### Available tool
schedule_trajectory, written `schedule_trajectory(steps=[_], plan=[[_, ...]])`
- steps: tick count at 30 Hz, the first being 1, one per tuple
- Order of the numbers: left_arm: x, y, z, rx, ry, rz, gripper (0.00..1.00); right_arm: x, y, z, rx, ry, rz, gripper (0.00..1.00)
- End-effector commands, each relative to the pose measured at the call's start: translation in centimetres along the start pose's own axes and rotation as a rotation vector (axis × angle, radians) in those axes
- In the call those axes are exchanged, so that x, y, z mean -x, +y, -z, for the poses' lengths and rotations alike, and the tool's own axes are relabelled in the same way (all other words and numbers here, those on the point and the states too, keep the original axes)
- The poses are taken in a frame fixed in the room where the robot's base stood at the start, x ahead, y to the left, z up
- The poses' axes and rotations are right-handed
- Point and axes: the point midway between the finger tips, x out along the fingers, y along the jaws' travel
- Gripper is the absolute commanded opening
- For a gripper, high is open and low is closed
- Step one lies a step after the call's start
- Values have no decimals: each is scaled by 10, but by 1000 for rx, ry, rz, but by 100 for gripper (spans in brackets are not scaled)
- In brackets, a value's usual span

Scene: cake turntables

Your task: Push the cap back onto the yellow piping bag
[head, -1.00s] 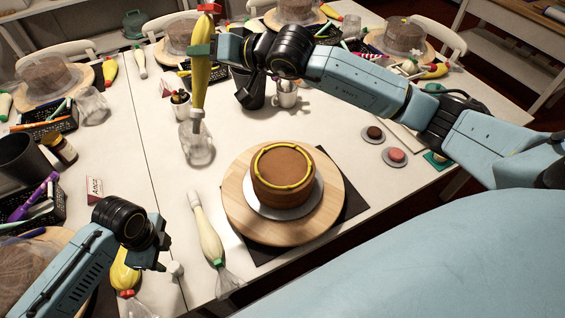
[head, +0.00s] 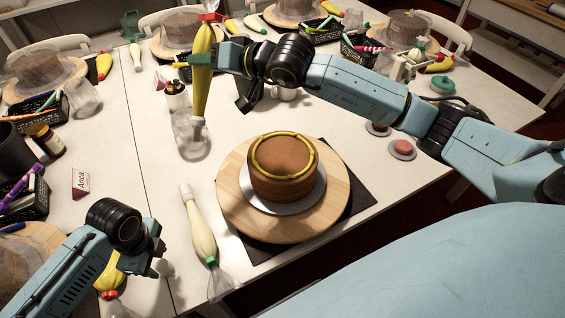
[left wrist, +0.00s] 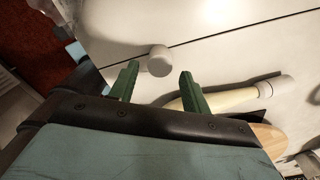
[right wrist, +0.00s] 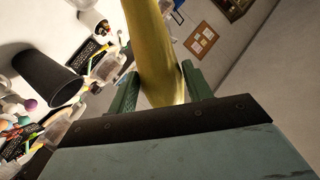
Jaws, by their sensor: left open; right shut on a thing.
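The yellow piping bag (head: 203,75) hangs upright, tip down, in my right gripper (head: 200,58), which is shut on it; the bag also fills the middle of the right wrist view (right wrist: 153,50). Its pale tip is just over or in the mouth of a clear jar (head: 191,140); I cannot tell which. A small white cap (head: 165,267) is on the table close beside my left gripper (head: 155,258). In the left wrist view the cap (left wrist: 159,61) is just beyond the open, empty fingers (left wrist: 158,85).
A chocolate cake (head: 284,170) with a yellow ring stands on a wooden turntable (head: 235,205). A cream piping bag (head: 202,230) lies left of it. Another yellow bag (head: 109,275) lies behind my left gripper. Cups stand near the right gripper.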

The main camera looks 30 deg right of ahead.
Motion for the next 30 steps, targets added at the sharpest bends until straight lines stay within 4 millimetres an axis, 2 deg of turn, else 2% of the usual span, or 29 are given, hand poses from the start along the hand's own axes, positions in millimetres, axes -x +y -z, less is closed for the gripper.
schedule_trajectory(steps=[1,7,12,19,27,30], plan=[[-12,1,0,1,0,-3,48,-2,3,-4,1,3,3,42],[-37,0,0,1,0,-3,48,-5,11,-13,1,4,3,42],[-44,0,1,0,1,-1,48,-6,13,-16,1,4,3,42],[-43,0,0,0,1,-1,48,-6,12,-15,1,4,3,42],[-43,0,0,0,0,-1,14,-6,12,-15,1,3,3,42],[-43,0,0,0,0,-1,12,-6,12,-15,1,3,3,42]])
